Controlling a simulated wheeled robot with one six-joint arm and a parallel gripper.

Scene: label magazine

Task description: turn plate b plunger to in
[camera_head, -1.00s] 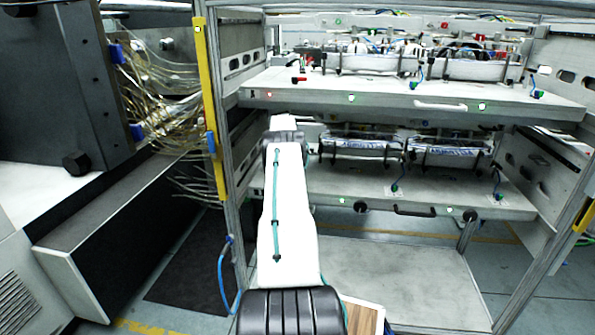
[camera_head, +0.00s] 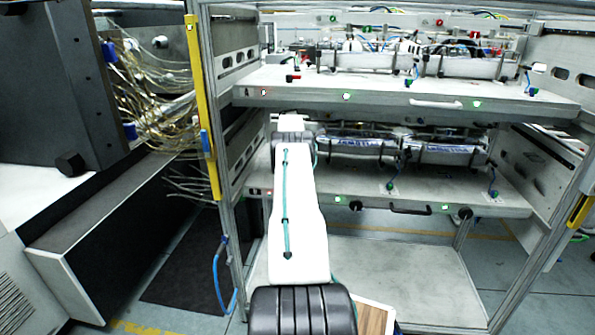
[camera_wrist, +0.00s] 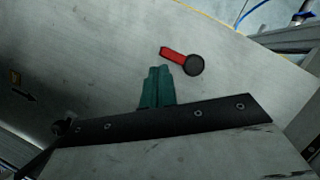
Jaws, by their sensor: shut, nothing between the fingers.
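The lower plate (camera_head: 440,198), likely plate b, is a pale drawer in the rack below the upper plate (camera_head: 400,92) marked A. In the wrist view a red lever (camera_wrist: 173,55) with a round dark knob (camera_wrist: 194,65) lies on a pale surface, and I take it for the plunger. My gripper (camera_wrist: 158,72) shows there as two teal fingers, shut and empty. The fingertips are just left of and below the knob in the picture; whether they touch it I cannot tell. In the head view my arm hides the gripper and this lever.
A similar red lever (camera_head: 293,78) sits on the upper plate. Its underside leaves limited height above the lower plate. A yellow-striped rack post (camera_head: 202,110) stands left of my arm, near hanging yellowish wires (camera_head: 160,90). Blue-white rolls (camera_head: 440,150) lie on the lower plate.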

